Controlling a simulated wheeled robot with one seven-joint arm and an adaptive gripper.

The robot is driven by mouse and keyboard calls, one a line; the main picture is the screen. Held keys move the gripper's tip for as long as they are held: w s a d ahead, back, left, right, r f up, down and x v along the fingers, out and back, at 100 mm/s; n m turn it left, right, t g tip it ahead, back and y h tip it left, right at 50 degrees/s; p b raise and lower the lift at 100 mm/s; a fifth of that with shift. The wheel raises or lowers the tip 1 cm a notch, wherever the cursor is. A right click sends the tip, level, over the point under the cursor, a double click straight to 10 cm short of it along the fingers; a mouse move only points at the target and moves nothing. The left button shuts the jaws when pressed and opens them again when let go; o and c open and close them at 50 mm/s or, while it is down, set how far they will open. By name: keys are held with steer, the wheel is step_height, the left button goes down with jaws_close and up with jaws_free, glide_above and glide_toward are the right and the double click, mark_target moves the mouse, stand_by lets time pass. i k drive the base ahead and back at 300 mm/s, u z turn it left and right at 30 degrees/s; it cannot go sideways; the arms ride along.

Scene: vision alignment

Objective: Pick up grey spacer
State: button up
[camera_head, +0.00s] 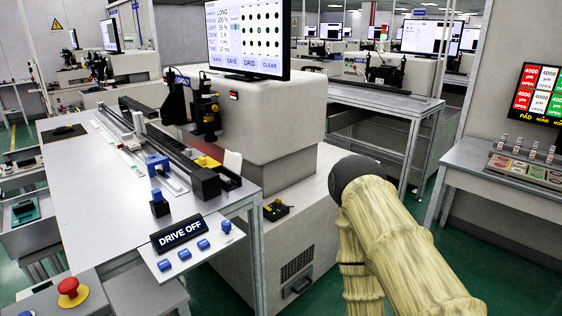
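I cannot pick out a grey spacer with certainty in the head view; small parts on the benches are too small to tell apart. My arm, in a beige ribbed cover with a dark rounded joint, rises at the lower right, in front of the machine's base. My gripper does not show, so I cannot see its fingers or anything in them.
A white workbench (88,208) with a long black rail (165,148) stands at left, beside a machine with a monitor (249,38). A DRIVE OFF panel (180,234) and red emergency button (69,287) are in front. A grey table (505,190) stands right. Green floor shows between.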

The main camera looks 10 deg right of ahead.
mark_target(222, 177)
steer(key=z, duration=1.7)
steer(key=i, duration=2.6)
steer(key=u, duration=3.35)
